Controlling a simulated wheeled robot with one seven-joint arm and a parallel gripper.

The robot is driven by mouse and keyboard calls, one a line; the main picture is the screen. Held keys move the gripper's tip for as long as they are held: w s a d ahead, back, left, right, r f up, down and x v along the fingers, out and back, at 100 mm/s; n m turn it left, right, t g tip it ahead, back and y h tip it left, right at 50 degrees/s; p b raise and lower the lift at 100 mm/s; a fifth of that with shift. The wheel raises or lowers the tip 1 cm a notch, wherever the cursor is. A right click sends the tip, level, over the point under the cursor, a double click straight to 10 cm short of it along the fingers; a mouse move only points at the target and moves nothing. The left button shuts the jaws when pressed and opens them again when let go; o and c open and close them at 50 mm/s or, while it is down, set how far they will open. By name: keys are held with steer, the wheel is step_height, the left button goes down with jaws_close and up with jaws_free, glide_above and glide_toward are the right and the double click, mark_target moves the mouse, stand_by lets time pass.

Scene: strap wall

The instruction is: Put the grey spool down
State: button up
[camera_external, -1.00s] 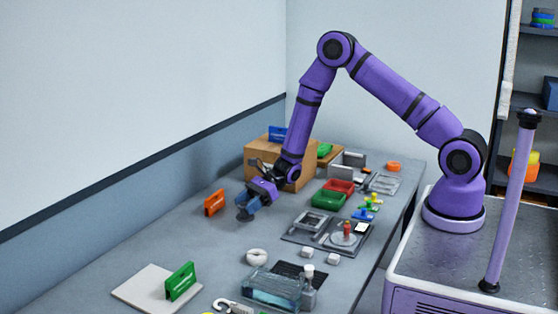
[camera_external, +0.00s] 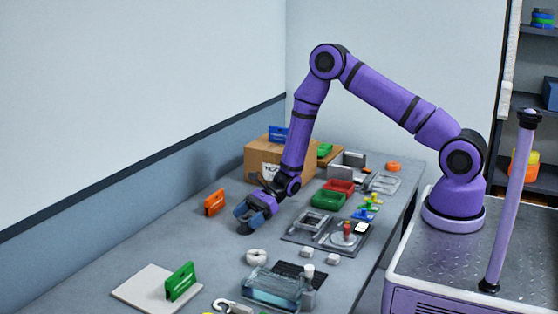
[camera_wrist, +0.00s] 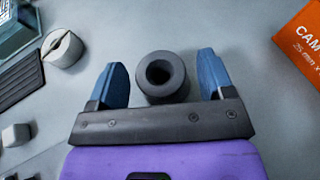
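The grey spool (camera_wrist: 161,76) is a dark grey ring with a round hole, seen end-on between the two blue fingers of my gripper (camera_wrist: 162,80) in the wrist view. A narrow strip of grey table shows on each side between spool and fingers, so the fingers are open and appear clear of it. In the external view my gripper (camera_external: 250,219) is low over the table, pointing down and tilted. The spool is mostly hidden behind the fingers there, and I cannot tell exactly how it touches the table.
An orange box (camera_external: 214,202) stands left of my gripper. A white ring (camera_external: 256,257) and a clear blue-tinted container (camera_external: 272,288) lie nearer the camera. A grey tray (camera_external: 330,232) with parts is to the right. A cardboard box (camera_external: 266,161) stands behind. Table left of the ring is bare.

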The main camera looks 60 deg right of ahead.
steer(key=shift+d+r, duration=0.2)
steer(key=v, duration=1.1)
steer(key=shift+s+d+r, duration=0.15)
steer(key=shift+d+r, duration=0.1)
steer(key=s+a+r+n+g+h, duration=0.15)
steer(key=s+r+n, duration=0.25)
steer(key=r, duration=0.4)
steer(key=s+r+n+g+h, duration=0.1)
steer(key=s+r+n+g, duration=0.1)
steer(key=s+r+n, duration=0.45)
steer(key=s+r+n+g+h, duration=0.1)
steer(key=s+r+n+g, duration=0.15)
steer(key=r, duration=0.65)
steer(key=s+d+r+n+t+h, duration=0.2)
steer(key=s+d+r+n+h, duration=0.1)
steer(key=s, duration=0.4)
steer(key=s+d+r+n+t+h, duration=0.2)
steer(key=s+d+r+n+h, duration=0.1)
steer(key=s+r, duration=0.3)
steer(key=s+d+r+n+t+h, duration=0.1)
steer(key=s+d+r+n+h, duration=0.1)
steer(key=s, duration=0.7)
step_height(320, 180, up, 2)
steer(key=shift+s+d+r+n+t+h, duration=0.25)
steer(key=shift+d+n+t+h, duration=0.25)
steer(key=shift+n, duration=0.3)
steer(key=shift+a, duration=0.1)
